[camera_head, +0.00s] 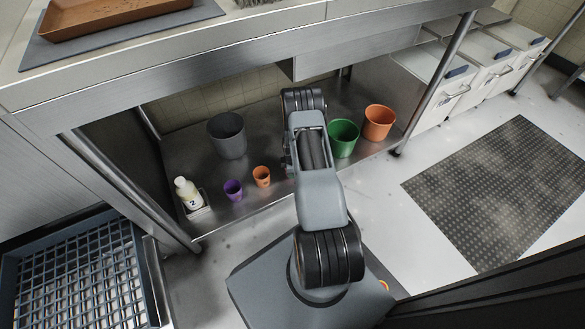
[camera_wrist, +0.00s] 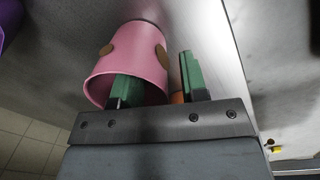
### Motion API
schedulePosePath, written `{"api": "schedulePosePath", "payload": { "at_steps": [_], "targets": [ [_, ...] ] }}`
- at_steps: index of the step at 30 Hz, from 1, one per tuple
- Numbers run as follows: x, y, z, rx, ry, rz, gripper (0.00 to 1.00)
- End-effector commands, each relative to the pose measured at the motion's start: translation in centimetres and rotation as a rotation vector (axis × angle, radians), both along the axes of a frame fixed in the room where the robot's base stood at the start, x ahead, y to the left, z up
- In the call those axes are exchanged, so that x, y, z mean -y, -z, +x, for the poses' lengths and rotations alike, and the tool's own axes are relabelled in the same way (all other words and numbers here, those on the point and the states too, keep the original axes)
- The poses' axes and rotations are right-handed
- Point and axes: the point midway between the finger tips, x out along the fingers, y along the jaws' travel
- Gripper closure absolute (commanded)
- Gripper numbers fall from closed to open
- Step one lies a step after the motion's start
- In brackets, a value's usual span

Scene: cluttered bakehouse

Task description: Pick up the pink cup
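The pink cup (camera_wrist: 133,62), with brown oval spots, shows in the wrist view with its open mouth towards the camera. In the head view my arm hides it. My gripper (camera_wrist: 158,78) is open, with its two green fingers apart. The left finger overlaps the cup's mouth and seems to reach inside it. The right finger is outside, to the right of the cup wall, with a visible gap. The cup's wall lies between the fingers, and I cannot tell whether either finger touches it.
On the steel lower shelf (camera_head: 240,207) stand a grey bin (camera_head: 228,136), a purple cup (camera_head: 233,190), an orange cup (camera_head: 262,176), a white bottle (camera_head: 187,192), a green pot (camera_head: 343,138) and an orange pot (camera_head: 379,122). The counter (camera_head: 190,72) overhangs the shelf. A blue crate (camera_head: 140,265) is left.

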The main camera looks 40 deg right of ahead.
Motion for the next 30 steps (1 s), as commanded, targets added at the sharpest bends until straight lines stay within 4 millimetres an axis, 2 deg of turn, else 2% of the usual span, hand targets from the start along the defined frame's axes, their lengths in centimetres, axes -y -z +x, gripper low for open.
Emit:
{"api": "schedulePosePath", "payload": {
  "at_steps": [1, 6, 18, 30],
  "targets": [
    [0.0, 0.71, -0.01, -0.001, 0.0, 0.001, 0.6],
    [0.04, 1.49, 0.06, 0.0, 0.0, 0.0, 0.6],
    [0.04, 1.68, 0.07, 0.0, 0.0, 0.0, 0.6],
    [0.04, 1.66, 0.07, 0.0, 0.0, 0.0, 0.97]
  ]
}}
